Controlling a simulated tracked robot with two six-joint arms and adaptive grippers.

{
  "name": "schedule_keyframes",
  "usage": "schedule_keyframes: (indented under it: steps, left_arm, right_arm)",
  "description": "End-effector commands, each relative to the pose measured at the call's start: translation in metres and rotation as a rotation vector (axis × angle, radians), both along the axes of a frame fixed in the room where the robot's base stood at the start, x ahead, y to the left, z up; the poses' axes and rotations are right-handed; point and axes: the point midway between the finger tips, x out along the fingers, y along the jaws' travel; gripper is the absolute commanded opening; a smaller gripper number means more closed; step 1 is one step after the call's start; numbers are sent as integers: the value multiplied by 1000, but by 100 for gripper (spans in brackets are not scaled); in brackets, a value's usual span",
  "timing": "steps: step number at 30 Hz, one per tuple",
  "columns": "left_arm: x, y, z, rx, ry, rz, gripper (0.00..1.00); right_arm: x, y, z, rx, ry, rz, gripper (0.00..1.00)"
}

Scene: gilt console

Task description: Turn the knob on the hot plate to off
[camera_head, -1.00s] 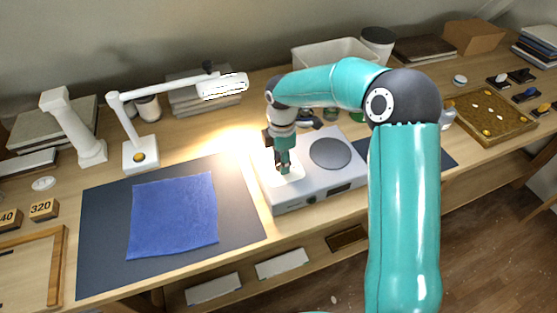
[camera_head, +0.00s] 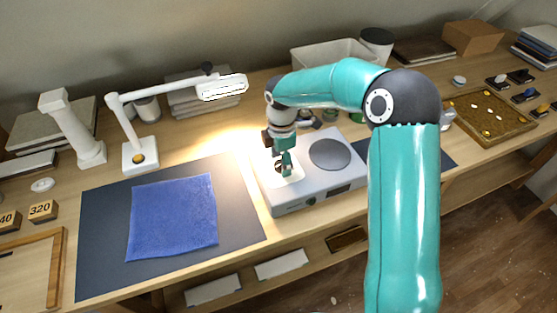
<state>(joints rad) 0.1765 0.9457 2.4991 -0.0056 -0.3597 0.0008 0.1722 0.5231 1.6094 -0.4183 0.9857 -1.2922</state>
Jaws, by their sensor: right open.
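The hot plate (camera_head: 325,188) is a light grey box on the desk, with a dark round heating disc (camera_head: 330,154) on its right half. A small dark knob (camera_head: 311,201) is on its front face, left of a dark display (camera_head: 340,190). Its pointer direction is too small to read. My right gripper (camera_head: 284,172) points down over a bright white patch on the left part of the hot plate, behind and left of the knob, apart from it. Its jaws are open, with nothing seen between them. My left gripper is not in view.
A white desk lamp (camera_head: 140,154) stands left, its head lighting the desk. A blue cloth (camera_head: 172,215) lies on a dark mat (camera_head: 100,235). A white bin (camera_head: 325,55) stands behind my right arm, and a cork-coloured tray (camera_head: 492,118) is at the right.

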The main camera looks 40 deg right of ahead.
Motion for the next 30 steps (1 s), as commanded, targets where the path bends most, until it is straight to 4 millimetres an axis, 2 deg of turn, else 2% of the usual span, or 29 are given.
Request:
schedule_keyframes:
  steps: [5, 15, 21, 25, 30]
  left_arm:
    - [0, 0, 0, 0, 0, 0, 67]
    - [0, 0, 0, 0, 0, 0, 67]
    - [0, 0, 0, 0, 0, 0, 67]
    - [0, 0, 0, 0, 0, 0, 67]
    - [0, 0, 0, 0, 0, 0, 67]
  right_arm:
    - [1, 0, 14, 0, -2, 0, 65]
    - [2, 0, 79, -2, -7, 1, 65]
    - [3, 0, 109, 0, -6, -1, 65]
    - [2, 0, 118, -1, -4, 0, 65]
    - [2, 0, 119, 0, -2, 0, 65]
